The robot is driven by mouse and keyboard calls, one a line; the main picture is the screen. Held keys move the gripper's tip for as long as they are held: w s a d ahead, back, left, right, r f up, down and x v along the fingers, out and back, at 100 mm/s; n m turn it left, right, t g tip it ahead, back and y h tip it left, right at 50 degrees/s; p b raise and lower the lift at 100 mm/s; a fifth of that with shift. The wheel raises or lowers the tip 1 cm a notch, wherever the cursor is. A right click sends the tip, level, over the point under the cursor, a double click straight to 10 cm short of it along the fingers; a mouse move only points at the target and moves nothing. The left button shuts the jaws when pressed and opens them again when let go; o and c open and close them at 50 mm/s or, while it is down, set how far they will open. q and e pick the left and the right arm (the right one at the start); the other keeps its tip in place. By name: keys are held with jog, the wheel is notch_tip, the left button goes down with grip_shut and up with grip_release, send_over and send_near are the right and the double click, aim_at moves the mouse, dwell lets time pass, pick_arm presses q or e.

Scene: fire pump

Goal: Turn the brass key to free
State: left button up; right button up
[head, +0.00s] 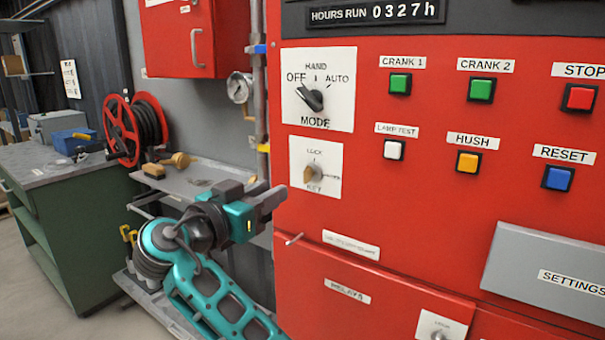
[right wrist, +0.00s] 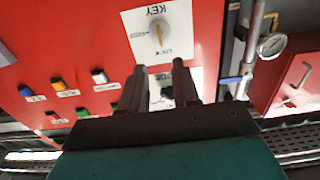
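The brass key (head: 313,172) sits in a white plate on the red panel, with LOCK lettered above it and KEY below. Small lettering to its right is too fine to read. The key's grip looks roughly upright, in line with LOCK. In the right wrist view the plate is upside down and the key (right wrist: 159,35) shows beyond the fingertips. My right gripper (head: 272,197) is in front of the panel, below and left of the key and apart from it. Its two fingers (right wrist: 160,76) are open with nothing between them. My left gripper is in neither view.
The MODE knob (head: 312,98) is right above the key plate. Several coloured buttons (head: 481,89) are to the right. Pipes with a gauge (head: 240,87) run along the panel's left edge, beside a grey shelf (head: 190,181).

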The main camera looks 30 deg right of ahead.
aim_at(304, 174)
jog(key=p+x, duration=0.1)
jog(key=x, duration=0.9)
jog(key=shift+a+r+p, duration=0.1)
jog(key=shift+p, duration=0.25)
jog(key=shift+w+d, duration=0.25)
jog(key=shift+d, duration=0.35)
jog(key=shift+c, duration=0.3)
grip_shut()
